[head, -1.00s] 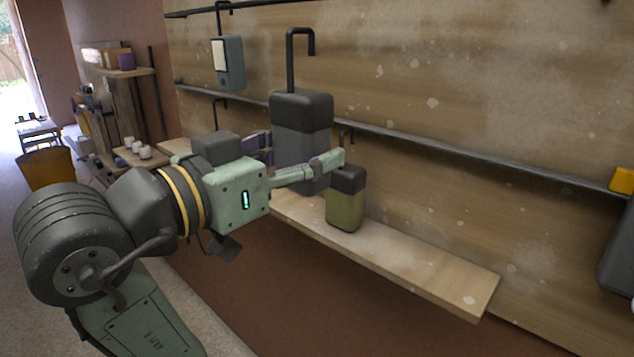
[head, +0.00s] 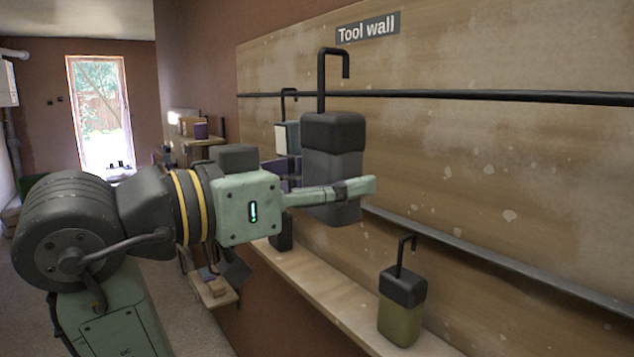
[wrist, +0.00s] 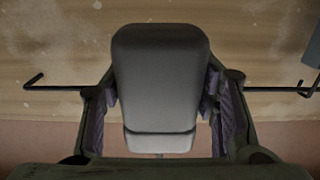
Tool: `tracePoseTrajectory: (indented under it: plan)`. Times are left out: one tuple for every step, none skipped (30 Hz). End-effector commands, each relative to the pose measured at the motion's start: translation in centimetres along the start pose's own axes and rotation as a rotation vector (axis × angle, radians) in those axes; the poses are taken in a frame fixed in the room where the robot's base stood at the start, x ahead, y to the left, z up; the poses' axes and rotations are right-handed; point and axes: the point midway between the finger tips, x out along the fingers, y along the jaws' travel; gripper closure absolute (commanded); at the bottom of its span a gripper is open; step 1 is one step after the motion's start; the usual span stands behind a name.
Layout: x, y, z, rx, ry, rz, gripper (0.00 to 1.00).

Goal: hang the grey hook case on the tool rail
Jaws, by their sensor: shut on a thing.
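The grey hook case (head: 332,145) is upright in my gripper (head: 325,183), above the wooden shelf, with its black hook (head: 321,75) standing on top. In the head view the hook's downturned tip shows above the black upper tool rail (head: 460,96), and its stem crosses in front of the rail. The gap in depth between hook and rail is unclear. The wrist view shows the grey case (wrist: 160,75) between the two fingers of my gripper (wrist: 160,108). The case hides part of the far finger in the head view.
An olive case (head: 401,310) with a dark top and hook stands on the shelf (head: 325,290). A blue-grey case (head: 291,136) hangs to the left of the held case. A lower rail (head: 480,257) runs along the wall. The upper rail is clear to the right.

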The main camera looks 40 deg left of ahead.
Motion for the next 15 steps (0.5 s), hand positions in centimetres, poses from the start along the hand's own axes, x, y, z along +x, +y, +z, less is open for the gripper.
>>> tracePoseTrajectory:
  plan:
    - [0.5, 0.0, 0.0, 0.0, 0.0, 0.001, 0.8]
    - [0.7, 0.0, 0.0, 0.0, 0.001, 0.002, 0.8]
    - [1.0, 0.1, 0.0, 0.0, 0.001, 0.002, 0.8]
    - [1.3, 0.1, 0.0, 0.0, 0.001, 0.002, 0.8]
    - [1.5, 0.1, 0.0, 0.0, 0.001, 0.002, 0.8]
    - [1.8, 0.1, 0.0, 0.001, 0.0, 0.001, 0.8]
    - [2.1, 0.1, 0.0, 0.001, 0.0, 0.001, 0.8]
    - [2.3, 0.1, 0.0, 0.001, 0.0, 0.001, 0.8]
    - [2.6, 0.1, 0.0, 0.001, 0.0, 0.002, 0.8]
    - [2.9, 0.1, 0.0, 0.001, 0.001, 0.002, 0.8]
    - [3.1, 0.1, 0.0, 0.001, 0.001, 0.001, 0.8]
    - [3.4, 0.0, 0.0, 0.001, 0.001, 0.001, 0.8]
    - [3.7, 0.0, 0.0, 0.001, 0.0, 0.001, 0.8]
    - [3.9, 0.1, 0.0, 0.001, 0.0, 0.001, 0.8]
    - [4.2, 0.1, 0.0, 0.001, 0.0, 0.002, 0.8]
